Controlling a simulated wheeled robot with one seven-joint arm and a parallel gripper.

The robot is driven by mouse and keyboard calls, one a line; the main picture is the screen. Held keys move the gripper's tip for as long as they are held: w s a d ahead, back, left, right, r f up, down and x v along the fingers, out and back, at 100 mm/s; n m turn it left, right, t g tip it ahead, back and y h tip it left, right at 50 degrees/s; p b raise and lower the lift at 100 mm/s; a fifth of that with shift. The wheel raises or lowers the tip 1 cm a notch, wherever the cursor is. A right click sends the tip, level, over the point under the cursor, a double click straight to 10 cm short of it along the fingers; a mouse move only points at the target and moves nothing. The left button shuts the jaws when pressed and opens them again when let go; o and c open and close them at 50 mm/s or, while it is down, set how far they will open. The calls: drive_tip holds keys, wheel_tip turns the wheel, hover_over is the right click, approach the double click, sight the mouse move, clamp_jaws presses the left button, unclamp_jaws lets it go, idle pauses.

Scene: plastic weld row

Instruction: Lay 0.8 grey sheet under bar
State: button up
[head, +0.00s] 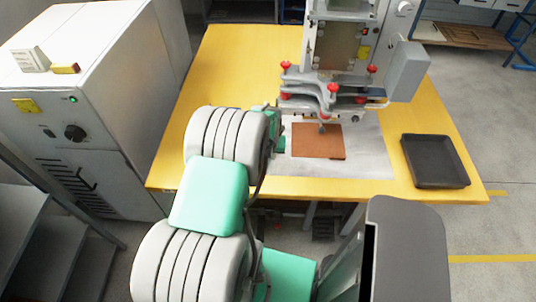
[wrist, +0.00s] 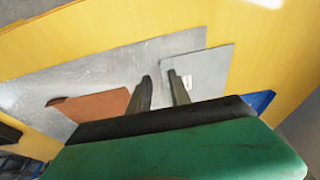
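A thin grey sheet (wrist: 210,68) with a small pale label lies at the edge of the metal plate (wrist: 100,72) in the wrist view. My arm seems to hide it in the head view. My gripper (wrist: 161,90) has its two fingers apart, with the right finger over the sheet's left edge. I cannot tell whether it touches the sheet. An orange-brown sheet (head: 318,141) lies on the plate below the machine head, and it shows left of the fingers in the wrist view (wrist: 95,106). The bar cannot be told apart clearly among the machine's clamp parts (head: 330,95).
The yellow table (head: 235,60) carries the welding machine (head: 345,45) with red knobs. A black tray (head: 435,161) stands at the right. A blue object (wrist: 261,101) shows partly beside my gripper. A grey cabinet (head: 75,95) stands at the left. The table's back left is clear.

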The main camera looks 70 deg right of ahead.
sight(269, 160)
drive_tip(key=shift+b+x, duration=2.25)
drive_tip(key=shift+x, duration=0.5)
clamp_jaws()
drive_tip(key=shift+r, duration=0.1)
drive_tip(key=shift+r+p, duration=0.45)
drive_tip(key=shift+r, duration=0.1)
